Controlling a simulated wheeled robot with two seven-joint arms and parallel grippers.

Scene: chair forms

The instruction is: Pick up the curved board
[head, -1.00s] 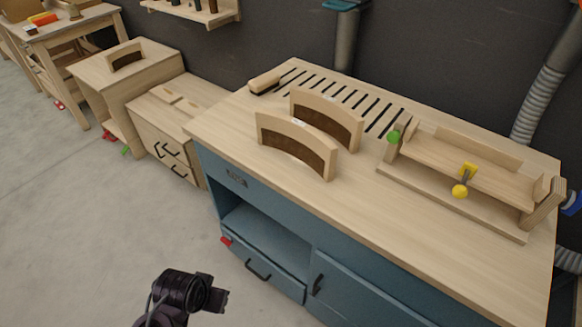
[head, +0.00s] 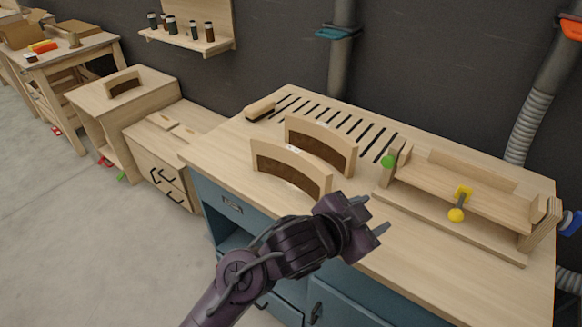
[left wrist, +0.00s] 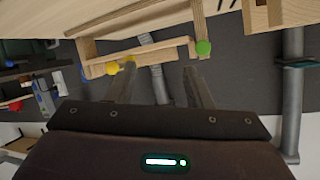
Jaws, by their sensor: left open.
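Two curved boards stand on edge on the wooden bench top in the head view. The front curved board (head: 290,164) is pale with a dark brown inner face. The rear curved board (head: 322,142) stands just behind it and looks alike. A third curved piece (head: 122,82) stands on a cabinet at the far left. My left gripper (head: 372,217) is open and empty, in front and to the right of the front board, apart from it. In the left wrist view its two fingers (left wrist: 160,85) are spread with nothing between them. My right gripper is in neither view.
A brush-like block (head: 260,110) lies by the dark slots at the back. The bench's left front is clear.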

